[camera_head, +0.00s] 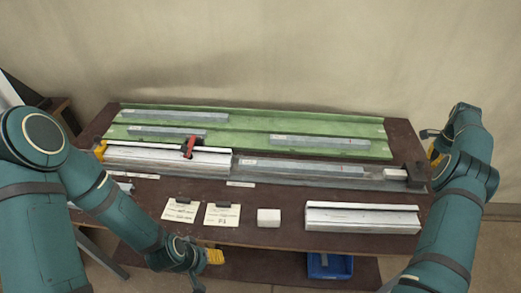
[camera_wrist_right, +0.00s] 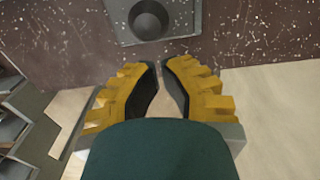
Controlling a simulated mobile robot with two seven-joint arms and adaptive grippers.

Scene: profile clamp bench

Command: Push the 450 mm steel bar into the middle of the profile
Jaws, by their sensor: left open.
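A grey steel bar (camera_head: 303,167) lies on the long flat rail (camera_head: 375,183), to the right of the pale profile (camera_head: 165,158) and in line with it. I cannot read its length. A red clamp lever (camera_head: 189,146) stands over the profile, and a yellow part (camera_head: 100,150) sits at its left end. The profile's inside is hidden. My left gripper (camera_head: 213,256) is open and empty, low in front of the table's front edge. My right gripper (camera_head: 434,148) is by the table's right end. In the right wrist view its fingertips (camera_wrist_right: 161,64) are close together with nothing seen between them.
A green tray (camera_head: 260,123) at the back holds several grey bars. A dark block (camera_head: 414,173) stands at the rail's right end. Another profile (camera_head: 362,217), a white block (camera_head: 269,217) and two clipped cards (camera_head: 222,215) lie in front. A blue bin (camera_head: 329,266) is below.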

